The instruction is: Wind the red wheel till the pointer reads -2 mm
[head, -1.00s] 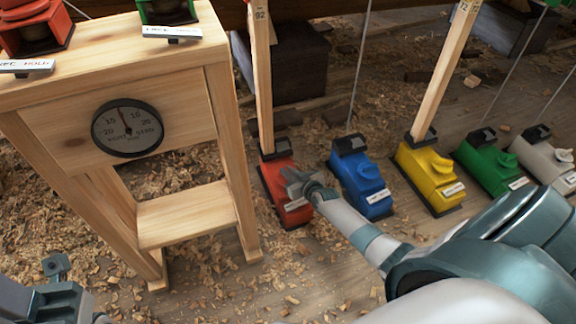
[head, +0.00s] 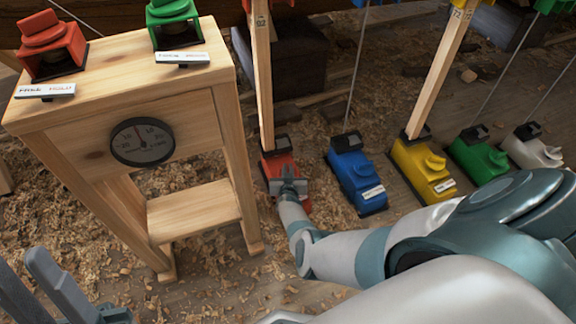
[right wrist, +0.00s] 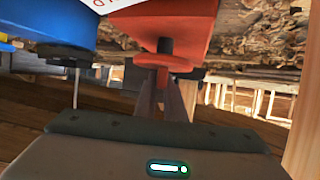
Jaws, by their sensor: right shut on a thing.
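The red unit (head: 272,160) stands on the floor at the foot of a wooden upright. In the right wrist view its red body (right wrist: 172,28) fills the top, with the small red wheel (right wrist: 166,62) on a stem below it. My right gripper (head: 289,182) is at the near end of the red unit and is shut on the wheel; it also shows in the right wrist view (right wrist: 160,98). The dial (head: 142,142) on the wooden stand has a pointer close to upright; its exact reading is too small to tell. My left gripper (head: 48,282) is open and empty at the lower left.
Blue (head: 357,175), yellow (head: 425,172), green (head: 480,160) and grey-white (head: 532,148) units stand in a row to the right. The wooden stand (head: 120,95) is close on the left, with red (head: 52,45) and green (head: 174,22) units on top. Shavings cover the floor.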

